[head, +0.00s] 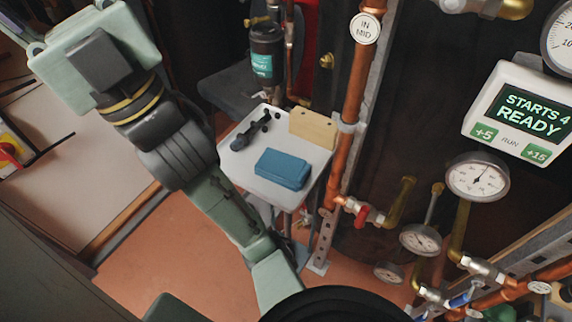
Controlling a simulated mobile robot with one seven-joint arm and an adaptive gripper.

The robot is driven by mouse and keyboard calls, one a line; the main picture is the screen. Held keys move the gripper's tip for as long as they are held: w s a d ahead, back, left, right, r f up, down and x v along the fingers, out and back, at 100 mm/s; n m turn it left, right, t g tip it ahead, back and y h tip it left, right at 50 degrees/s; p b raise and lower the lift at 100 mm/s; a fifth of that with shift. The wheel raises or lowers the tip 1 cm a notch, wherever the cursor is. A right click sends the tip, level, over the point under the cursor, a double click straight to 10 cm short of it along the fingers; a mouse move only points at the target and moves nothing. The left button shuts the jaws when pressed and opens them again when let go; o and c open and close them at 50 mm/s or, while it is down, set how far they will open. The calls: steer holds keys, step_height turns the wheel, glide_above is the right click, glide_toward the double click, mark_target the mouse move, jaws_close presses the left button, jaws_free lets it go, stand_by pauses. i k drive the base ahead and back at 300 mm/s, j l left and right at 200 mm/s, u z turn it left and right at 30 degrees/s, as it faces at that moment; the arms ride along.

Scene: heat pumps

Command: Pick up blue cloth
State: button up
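The blue cloth (283,170) looks like a folded, flat rectangular block. It lies on a small white table (262,190), near its front right part, in the head view. Nothing touches it from above. My arm stretches from the bottom middle up to the upper left, left of the white table. I cannot make out my gripper's fingers in this view. No gripper is seen at the cloth.
A dark tool (251,131) and a tan block (313,128) share the white table. A copper pipe (354,85) rises along its right side. A red-handled valve (362,212), gauges (478,177) and a display panel (522,112) are at right. A dark bottle (266,52) is behind.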

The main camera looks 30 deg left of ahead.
mark_target(288, 170)
steer(key=j+z, duration=0.35)
steer(key=k+j+z, duration=0.1)
steer(key=z, duration=0.25)
steer(key=k+j+z, duration=0.1)
steer(key=j+z, duration=0.25)
steer(key=k+j+z, duration=0.1)
steer(key=j, duration=0.25)
steer(key=k+j+z, duration=0.1)
steer(key=k+j, duration=0.15)
steer(key=k+j+z, duration=0.1)
steer(key=j, duration=0.3)
steer(key=k+j, duration=0.55)
steer(key=j, duration=0.15)
steer(key=i+j, duration=0.4)
